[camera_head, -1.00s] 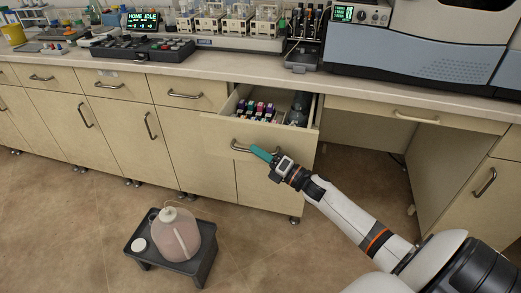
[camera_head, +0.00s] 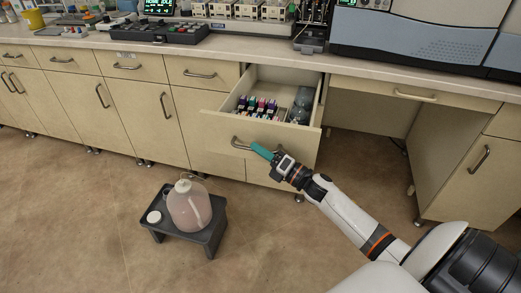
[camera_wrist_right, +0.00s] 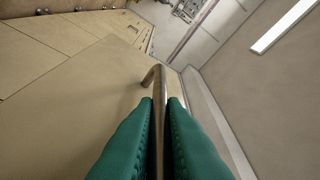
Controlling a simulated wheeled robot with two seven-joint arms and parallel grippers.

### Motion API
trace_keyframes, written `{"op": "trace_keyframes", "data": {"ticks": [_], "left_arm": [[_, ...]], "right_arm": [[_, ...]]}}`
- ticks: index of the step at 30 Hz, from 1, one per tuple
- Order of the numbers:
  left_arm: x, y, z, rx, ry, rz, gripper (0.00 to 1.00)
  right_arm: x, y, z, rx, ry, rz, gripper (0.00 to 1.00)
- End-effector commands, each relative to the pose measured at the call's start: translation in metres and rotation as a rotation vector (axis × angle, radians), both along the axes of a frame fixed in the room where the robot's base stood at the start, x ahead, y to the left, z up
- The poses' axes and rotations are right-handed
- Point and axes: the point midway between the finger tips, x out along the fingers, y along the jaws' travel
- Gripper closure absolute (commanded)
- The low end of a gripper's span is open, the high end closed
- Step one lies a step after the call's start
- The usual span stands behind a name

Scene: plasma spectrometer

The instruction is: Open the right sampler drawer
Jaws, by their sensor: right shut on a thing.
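The drawer (camera_head: 220,128) under the counter is pulled out, and its inside shows. It holds several small coloured bottles (camera_head: 258,106) in a rack and some dark grey rounded items (camera_head: 301,105). My right gripper (camera_head: 255,148) is at the handle (camera_head: 238,143) on the drawer front. In the right wrist view, the green fingers (camera_wrist_right: 159,125) are shut on the metal handle bar (camera_wrist_right: 155,78), one on each side of it. My left gripper is not in view.
A jug (camera_head: 188,207) of pinkish liquid stands on a low dark stool (camera_head: 205,240) on the floor, left of my right arm. The counter (camera_head: 230,58) above carries instruments. Open knee space lies right of the drawer.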

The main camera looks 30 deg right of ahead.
Motion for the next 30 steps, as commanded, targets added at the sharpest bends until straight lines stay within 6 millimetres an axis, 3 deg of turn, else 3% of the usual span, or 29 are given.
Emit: {"op": "trace_keyframes", "data": {"ticks": [4, 6, 9, 20, 30], "left_arm": [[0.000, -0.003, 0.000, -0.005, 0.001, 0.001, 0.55], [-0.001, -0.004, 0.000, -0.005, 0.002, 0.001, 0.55], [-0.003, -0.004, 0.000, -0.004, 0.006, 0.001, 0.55], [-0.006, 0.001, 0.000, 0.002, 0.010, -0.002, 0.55], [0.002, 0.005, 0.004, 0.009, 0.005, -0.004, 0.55]], "right_arm": [[0.000, -0.001, -0.001, 0.001, 0.001, -0.002, 1.00], [0.000, -0.001, -0.001, 0.001, 0.001, -0.002, 0.81], [0.000, -0.001, 0.000, 0.001, 0.001, -0.002, 0.68], [-0.005, -0.002, -0.003, 0.002, 0.002, -0.001, 0.68], [-0.065, -0.026, -0.017, 0.003, 0.006, -0.003, 0.68]]}}
